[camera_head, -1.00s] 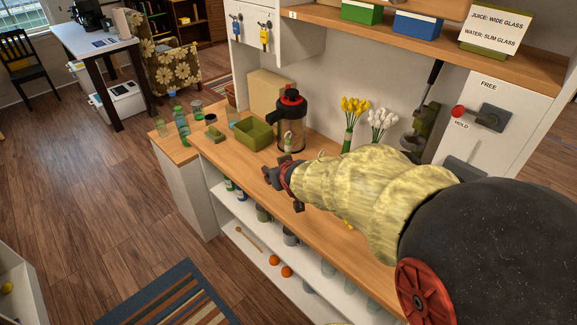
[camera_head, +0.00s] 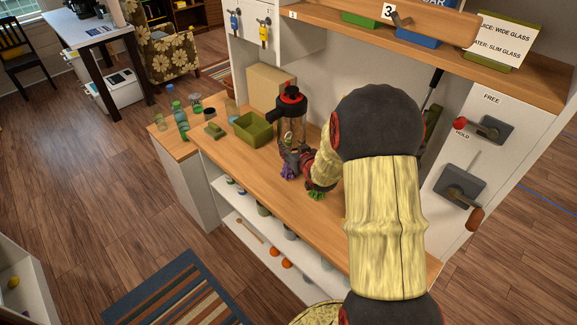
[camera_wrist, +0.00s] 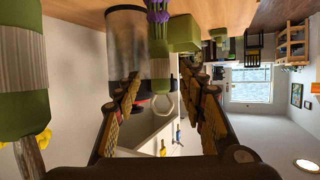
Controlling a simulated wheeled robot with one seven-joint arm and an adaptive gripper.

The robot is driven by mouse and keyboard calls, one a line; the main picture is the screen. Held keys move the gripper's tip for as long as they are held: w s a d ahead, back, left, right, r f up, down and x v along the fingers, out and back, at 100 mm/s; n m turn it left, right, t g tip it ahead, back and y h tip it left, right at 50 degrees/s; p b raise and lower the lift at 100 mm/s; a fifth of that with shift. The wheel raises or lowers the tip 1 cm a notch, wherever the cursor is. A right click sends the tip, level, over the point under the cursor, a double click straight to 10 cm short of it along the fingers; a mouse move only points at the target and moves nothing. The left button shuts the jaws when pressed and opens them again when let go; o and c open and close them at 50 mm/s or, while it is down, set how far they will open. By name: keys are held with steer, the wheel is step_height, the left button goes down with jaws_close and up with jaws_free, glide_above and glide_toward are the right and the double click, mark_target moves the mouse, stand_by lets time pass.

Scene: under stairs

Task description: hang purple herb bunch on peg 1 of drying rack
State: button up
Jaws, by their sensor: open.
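The purple herb bunch (camera_wrist: 158,12) is head down on the wooden counter, with its green stems (camera_wrist: 160,55) and a pale loop at the other end. The wrist view is upside down. Its purple head also shows in the head view (camera_head: 287,173). My gripper (camera_wrist: 163,82) is open, its fingers on either side of the stem end and loop; contact cannot be told. In the head view my gripper (camera_head: 299,158) is low over the counter, partly hidden by my arm. A board with a "3" label (camera_head: 388,11) and a peg is at the top; a "1" label (camera_head: 292,15) sits left on the shelf edge.
A black-and-red dispenser (camera_head: 291,105) stands just behind the bunch, with a green tray (camera_head: 252,129) to its left. A green herb bunch (camera_head: 316,194) is near my wrist; a large banded green bunch (camera_wrist: 20,75) fills the wrist view's left. Several glasses stand at the counter's left end.

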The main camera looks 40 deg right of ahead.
mark_target(290, 145)
steer(key=x, duration=0.3)
steer(key=shift+w, duration=0.15)
steer(key=shift+c, duration=1)
steer(key=c, duration=0.8)
jaws_close()
